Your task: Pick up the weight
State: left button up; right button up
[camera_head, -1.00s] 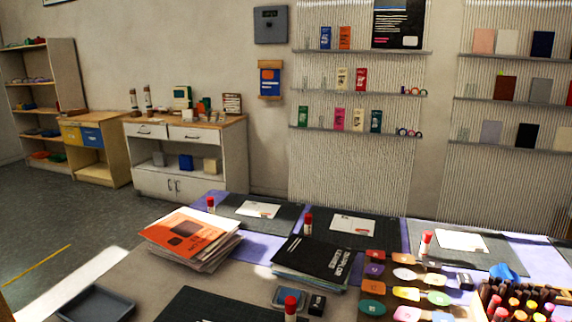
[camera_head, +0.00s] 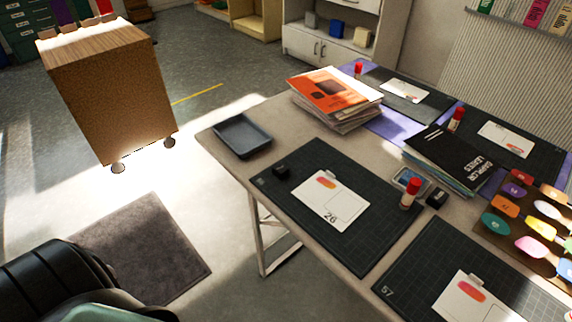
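A small dark block (camera_head: 281,171) sits near the upper left corner of a dark cutting mat (camera_head: 340,245), left of a white card (camera_head: 330,201) marked 26. It may be the weight, but its shape is too small to be sure. A second small black block (camera_head: 437,198) stands beside a blue ink pad (camera_head: 409,180) and a red-capped glue stick (camera_head: 410,193). I cannot tell for certain which block is the weight. Neither gripper shows in this view.
A grey tray (camera_head: 241,136) lies at the table's left corner. Magazines (camera_head: 337,93) and black sample books (camera_head: 448,157) are stacked behind. A wheeled wooden cabinet (camera_head: 105,90) stands left of the table. A floor mat (camera_head: 143,250) lies below, with open floor around it.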

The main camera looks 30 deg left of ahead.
aim_at(279, 170)
jog(key=u, duration=1.25)
